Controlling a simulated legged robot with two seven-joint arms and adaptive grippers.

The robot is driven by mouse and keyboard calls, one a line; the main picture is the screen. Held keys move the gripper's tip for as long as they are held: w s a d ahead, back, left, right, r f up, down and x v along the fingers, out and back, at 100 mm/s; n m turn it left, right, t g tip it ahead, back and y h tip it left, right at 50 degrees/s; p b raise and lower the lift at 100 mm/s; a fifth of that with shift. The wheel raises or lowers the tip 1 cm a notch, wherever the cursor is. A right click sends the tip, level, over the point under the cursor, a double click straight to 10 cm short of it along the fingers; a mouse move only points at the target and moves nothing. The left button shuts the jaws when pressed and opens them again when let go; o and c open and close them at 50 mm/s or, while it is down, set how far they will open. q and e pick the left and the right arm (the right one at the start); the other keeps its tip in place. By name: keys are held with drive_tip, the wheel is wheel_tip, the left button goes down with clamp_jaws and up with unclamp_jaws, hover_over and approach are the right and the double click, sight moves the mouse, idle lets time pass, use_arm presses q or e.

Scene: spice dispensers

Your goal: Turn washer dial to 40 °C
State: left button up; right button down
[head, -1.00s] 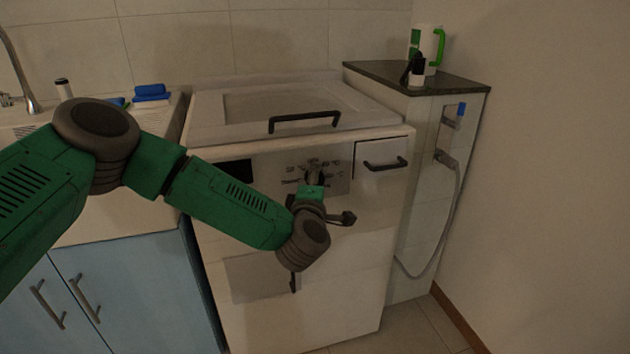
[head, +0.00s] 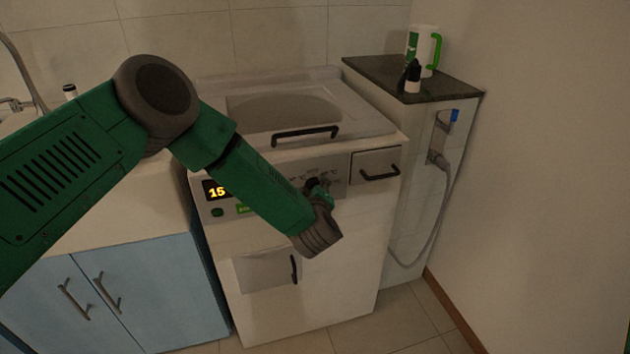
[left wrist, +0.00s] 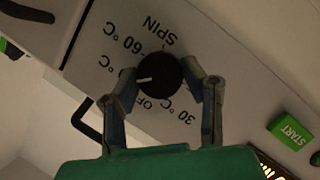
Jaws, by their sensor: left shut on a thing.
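The washer (head: 345,250) stands in the middle of the head view. Its round black dial (left wrist: 160,75) has a white pointer line, which points left in the left wrist view. Printed marks around the dial include SPIN, 60 °C, 30 °C and a partly covered OFF; another mark ending in °C is partly hidden by a finger. My left gripper (left wrist: 163,78) is shut on the dial, one finger on each side. In the head view the gripper (head: 319,189) is small and mostly hides the dial. My right gripper is not in view.
The washer's lit display (head: 217,192) reads 15, partly covered by my arm. A green START button (left wrist: 289,132) lies right of the dial in the wrist view. A black drawer handle (head: 380,172) is close to the dial. A dark-topped cabinet (head: 440,88) stands right.

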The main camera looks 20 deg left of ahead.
use_arm(q)
drive_tip(key=shift+s+d+f+m+g+p, duration=0.1)
drive_tip(key=shift+f+m+g+p, duration=0.1)
drive_tip(key=shift+m+g+p, duration=0.15)
drive_tip(key=shift+f, duration=0.1)
idle(0.3)
drive_tip(key=o, duration=1.1)
drive_tip(key=shift+o, duration=0.2)
drive_tip(key=shift+r, duration=0.2)
drive_tip(key=v, duration=1.1)
drive_tip(key=shift+s+d, duration=0.3)
drive_tip(key=shift+f, duration=0.1)
